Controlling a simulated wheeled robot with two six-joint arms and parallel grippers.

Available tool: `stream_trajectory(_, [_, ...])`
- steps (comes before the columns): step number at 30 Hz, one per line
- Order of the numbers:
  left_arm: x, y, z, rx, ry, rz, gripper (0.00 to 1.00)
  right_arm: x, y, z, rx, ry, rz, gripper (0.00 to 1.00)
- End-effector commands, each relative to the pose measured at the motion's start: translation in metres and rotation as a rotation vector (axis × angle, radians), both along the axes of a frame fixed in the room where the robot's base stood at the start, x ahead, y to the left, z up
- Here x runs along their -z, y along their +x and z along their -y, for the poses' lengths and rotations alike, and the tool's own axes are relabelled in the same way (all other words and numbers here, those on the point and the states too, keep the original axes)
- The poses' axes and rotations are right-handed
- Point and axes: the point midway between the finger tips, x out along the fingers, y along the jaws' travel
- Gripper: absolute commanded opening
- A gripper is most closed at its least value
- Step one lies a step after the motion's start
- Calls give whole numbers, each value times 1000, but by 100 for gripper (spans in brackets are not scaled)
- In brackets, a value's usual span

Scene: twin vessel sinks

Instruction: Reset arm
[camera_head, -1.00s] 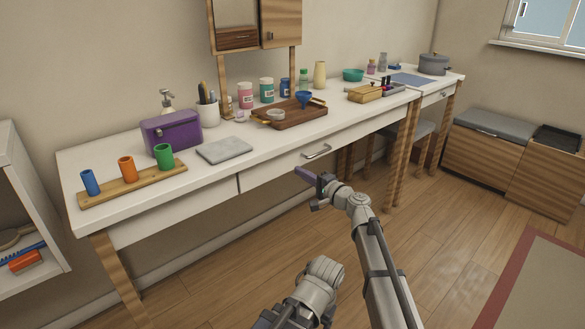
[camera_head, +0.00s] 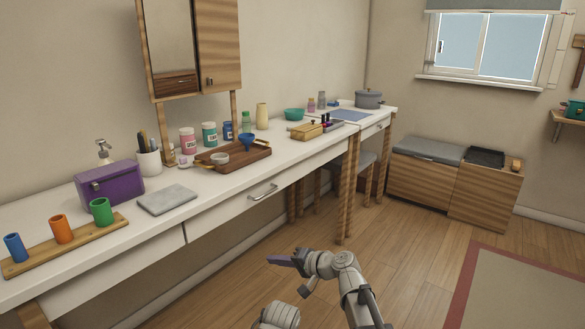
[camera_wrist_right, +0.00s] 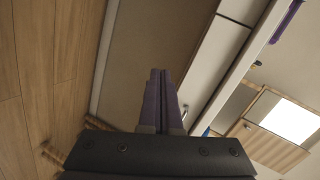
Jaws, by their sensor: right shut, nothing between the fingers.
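My right gripper (camera_head: 284,261) has purple fingers and points left in the head view, low in front of the white counter (camera_head: 215,226) and apart from it. It is empty. In the right wrist view its purple fingers (camera_wrist_right: 160,90) lie together, shut on nothing, with the counter's front and the floor around them. Part of another grey arm link of mine shows at the bottom of the head view. My left gripper is not seen.
On the counter stand a purple box (camera_head: 110,184), a wooden rack (camera_head: 68,245) with blue, orange and green cups, a grey slab (camera_head: 167,199) and a brown tray (camera_head: 234,156). A wooden cabinet (camera_head: 423,176) stands at the right. The wood floor (camera_head: 410,235) between is clear.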

Motion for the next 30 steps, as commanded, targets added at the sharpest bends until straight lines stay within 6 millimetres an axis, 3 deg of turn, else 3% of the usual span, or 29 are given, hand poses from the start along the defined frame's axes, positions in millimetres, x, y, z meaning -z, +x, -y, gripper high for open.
stream_trajectory(1, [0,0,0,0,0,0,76,22,-26,16,-34,-115,-12,0])
stream_trajectory(3, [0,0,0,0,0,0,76,52,-52,40,-78,-282,-40,0])
stream_trajectory(6, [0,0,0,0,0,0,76,89,-88,80,-130,-504,-99,0])
stream_trajectory(9, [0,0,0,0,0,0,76,113,-116,119,-163,-681,-161,0])
stream_trajectory(15, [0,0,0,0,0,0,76,137,-161,182,-194,-932,-276,0])
stream_trajectory(22, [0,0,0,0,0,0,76,145,-205,242,-201,-1153,-404,0])
stream_trajectory(30, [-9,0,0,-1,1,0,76,137,-223,188,-358,-1224,-362,0])
